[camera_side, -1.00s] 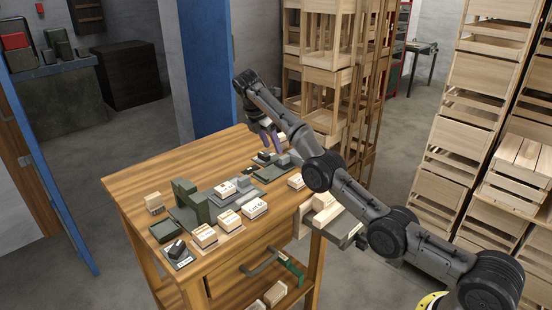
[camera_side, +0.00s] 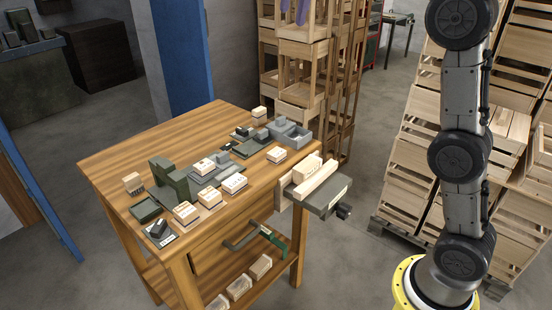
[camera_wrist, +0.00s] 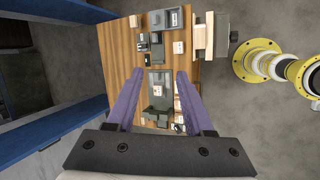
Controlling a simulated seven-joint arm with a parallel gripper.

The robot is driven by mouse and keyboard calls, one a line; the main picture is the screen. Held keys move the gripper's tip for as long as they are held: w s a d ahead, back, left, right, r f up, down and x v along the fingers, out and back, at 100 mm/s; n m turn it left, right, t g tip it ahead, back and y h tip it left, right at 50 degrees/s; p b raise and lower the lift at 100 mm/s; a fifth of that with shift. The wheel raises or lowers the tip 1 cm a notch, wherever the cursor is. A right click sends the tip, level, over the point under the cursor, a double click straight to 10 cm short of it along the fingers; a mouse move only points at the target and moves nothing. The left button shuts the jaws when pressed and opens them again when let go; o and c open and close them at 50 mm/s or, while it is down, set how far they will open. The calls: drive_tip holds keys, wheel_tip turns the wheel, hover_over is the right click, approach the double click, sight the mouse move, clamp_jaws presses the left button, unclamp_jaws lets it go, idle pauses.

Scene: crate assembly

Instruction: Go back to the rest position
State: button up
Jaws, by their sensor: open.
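My gripper (camera_wrist: 159,76) is open in the wrist view, with its two purple fingers apart and nothing between them. In the side view only its purple fingertips (camera_side: 294,10) show at the top edge, high above the table. My arm stands nearly upright at the right of the side view, its upper part cut off by the frame. The wooden workbench (camera_side: 205,130) is well below and apart from the gripper. It also shows beyond the fingers in the wrist view (camera_wrist: 118,75).
The bench holds several small pale blocks, a dark green fixture (camera_side: 172,180), grey trays and a grey open box (camera_side: 292,135). A vise (camera_side: 318,190) sits at its right edge. Stacked wooden crates (camera_side: 305,55) stand behind. A blue post (camera_side: 180,60) is at the back left.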

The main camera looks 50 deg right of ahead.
drive_tip(key=s+a+f+m+t+y, duration=0.1)
drive_tip(key=s+a+f+m, duration=0.1)
drive_tip(key=s, duration=0.7)
drive_tip(key=s+a+f+m, duration=0.1)
drive_tip(key=s+f+m, duration=0.15)
drive_tip(key=s, duration=0.65)
drive_tip(key=s+a+f+m, duration=0.1)
drive_tip(key=s+f+m, duration=0.2)
drive_tip(key=f, duration=0.3)
drive_tip(key=s+a+f+m+y, duration=0.1)
drive_tip(key=s+f+m, duration=0.2)
drive_tip(key=f, duration=0.4)
drive_tip(key=s+a+f+m+y, duration=0.1)
drive_tip(key=s+a+f+m, duration=0.1)
drive_tip(key=s+f+m, duration=0.2)
wheel_tip(320, 180, down, 3)
drive_tip(key=shift+f+m, duration=0.1)
drive_tip(key=shift+m, duration=0.45)
